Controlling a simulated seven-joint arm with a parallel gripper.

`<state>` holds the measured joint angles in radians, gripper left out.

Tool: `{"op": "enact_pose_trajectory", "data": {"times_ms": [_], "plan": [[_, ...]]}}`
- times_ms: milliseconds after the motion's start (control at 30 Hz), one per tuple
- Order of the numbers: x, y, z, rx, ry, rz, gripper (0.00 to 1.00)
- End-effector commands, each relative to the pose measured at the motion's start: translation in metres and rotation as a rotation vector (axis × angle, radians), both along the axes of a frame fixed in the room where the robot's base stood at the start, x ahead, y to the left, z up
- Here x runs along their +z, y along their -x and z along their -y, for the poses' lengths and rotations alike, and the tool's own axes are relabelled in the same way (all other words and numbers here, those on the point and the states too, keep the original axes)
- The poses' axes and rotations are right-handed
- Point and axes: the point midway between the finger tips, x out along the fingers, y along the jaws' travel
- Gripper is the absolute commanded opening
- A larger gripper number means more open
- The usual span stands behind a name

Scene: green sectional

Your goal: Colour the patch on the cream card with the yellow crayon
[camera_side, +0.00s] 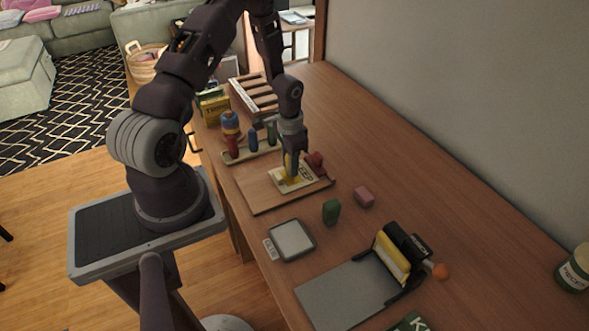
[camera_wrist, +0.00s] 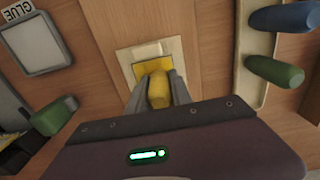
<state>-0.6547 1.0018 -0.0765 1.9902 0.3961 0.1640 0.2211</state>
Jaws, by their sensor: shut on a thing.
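My gripper (camera_side: 292,158) is shut on the yellow crayon (camera_wrist: 159,91), which points down at the cream card. In the wrist view my gripper's fingers (camera_wrist: 160,84) hold the crayon from both sides. The cream card (camera_side: 304,182) lies on a wooden board (camera_side: 257,192); it also shows in the wrist view (camera_wrist: 172,47). A yellow patch (camera_wrist: 140,69) shows on the card just beyond the crayon. The crayon and fingers hide part of the patch. I cannot tell whether the tip touches the card.
A wooden rack (camera_side: 240,157) beside the board holds red, blue (camera_side: 253,140) and green crayons. A red object (camera_side: 316,160) stands at the board's far edge. A green object (camera_side: 330,211), pink block (camera_side: 363,197) and glue pad (camera_side: 291,240) lie nearby. A grey-bedded device (camera_side: 345,297) stands in front.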

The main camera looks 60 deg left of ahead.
Motion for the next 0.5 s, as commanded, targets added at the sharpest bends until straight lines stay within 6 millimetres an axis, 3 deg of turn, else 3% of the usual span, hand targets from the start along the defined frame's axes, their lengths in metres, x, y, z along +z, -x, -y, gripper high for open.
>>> {"op": "enact_pose_trajectory", "data": {"times_ms": [367, 500], "plan": [[0.001, 0.000, -0.034, 0.002, -0.001, 0.001, 0.00], [0.022, 0.000, -0.033, 0.001, -0.002, 0.002, 0.00]]}}
